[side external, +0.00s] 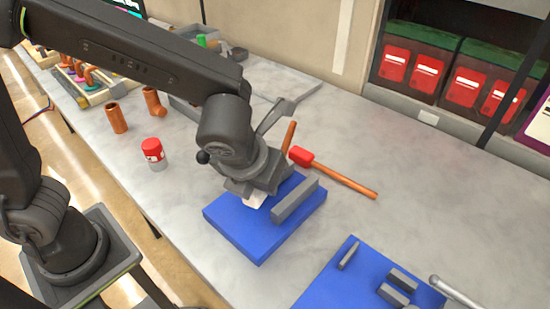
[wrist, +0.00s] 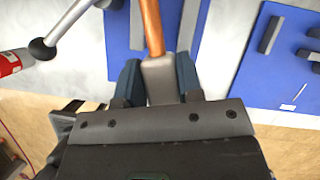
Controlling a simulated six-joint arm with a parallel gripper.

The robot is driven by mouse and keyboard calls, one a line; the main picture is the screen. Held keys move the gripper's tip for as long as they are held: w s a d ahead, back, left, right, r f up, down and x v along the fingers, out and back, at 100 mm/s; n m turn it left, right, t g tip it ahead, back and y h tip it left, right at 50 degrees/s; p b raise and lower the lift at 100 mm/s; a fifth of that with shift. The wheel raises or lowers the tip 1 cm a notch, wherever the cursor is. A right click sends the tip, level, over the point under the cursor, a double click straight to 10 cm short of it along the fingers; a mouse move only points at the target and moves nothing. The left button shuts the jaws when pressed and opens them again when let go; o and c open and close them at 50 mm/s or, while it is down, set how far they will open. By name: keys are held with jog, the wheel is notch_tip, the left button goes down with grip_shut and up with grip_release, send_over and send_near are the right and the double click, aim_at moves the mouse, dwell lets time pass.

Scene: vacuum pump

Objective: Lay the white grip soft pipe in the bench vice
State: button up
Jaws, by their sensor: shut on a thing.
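My gripper (wrist: 158,78) is shut on the pale grip of the white grip soft pipe (wrist: 158,68). Its copper-coloured tube runs away from the fingers in the wrist view, and it sticks up behind my wrist in the side view (side external: 289,136). A blue base with an upright grey jaw bar (side external: 295,200), which looks like the bench vice (side external: 262,242), lies under my gripper. In the wrist view the pipe is over this blue base, between two grey bars. A white part shows below my gripper, close to the base; I cannot tell whether it touches.
Another blue base (side external: 345,291) with grey blocks is at the lower right. A red-headed mallet (side external: 340,180) lies behind the vice. A red-and-white can (side external: 153,154) and copper fittings (side external: 116,118) stand to the left. The grey bench (side external: 450,210) is clear at the right.

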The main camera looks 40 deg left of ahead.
jog(key=s+m, duration=0.1)
jog(key=m+h, duration=0.1)
jog(key=m, duration=0.1)
jog(key=shift+s+f, duration=0.1)
jog(key=shift+s, duration=0.3)
jog(key=shift+s, duration=0.1)
send_over(258, 220)
jog(key=s, duration=0.1)
jog(key=shift+d+f, duration=0.15)
jog(key=shift+f, duration=1.4)
jog(key=shift+d+f, duration=0.1)
jog(key=shift+f, duration=1.45)
jog(key=shift+s+a+f, duration=0.1)
jog(key=shift+s+f, duration=0.05)
jog(key=shift+f, duration=0.3)
jog(key=shift+s+a+f, duration=0.1)
jog(key=shift+f, duration=0.35)
jog(key=o, duration=0.8)
jog(key=shift+o, duration=1.2)
jog(key=shift+s+d+r, duration=0.1)
jog(key=shift+r, duration=0.5)
jog(key=shift+o, duration=0.3)
jog(key=v, duration=1.3)
jog(key=shift+s+a+r+t+h, duration=0.2)
jog(key=shift+r+t+h, duration=0.1)
jog(key=shift+r, duration=0.05)
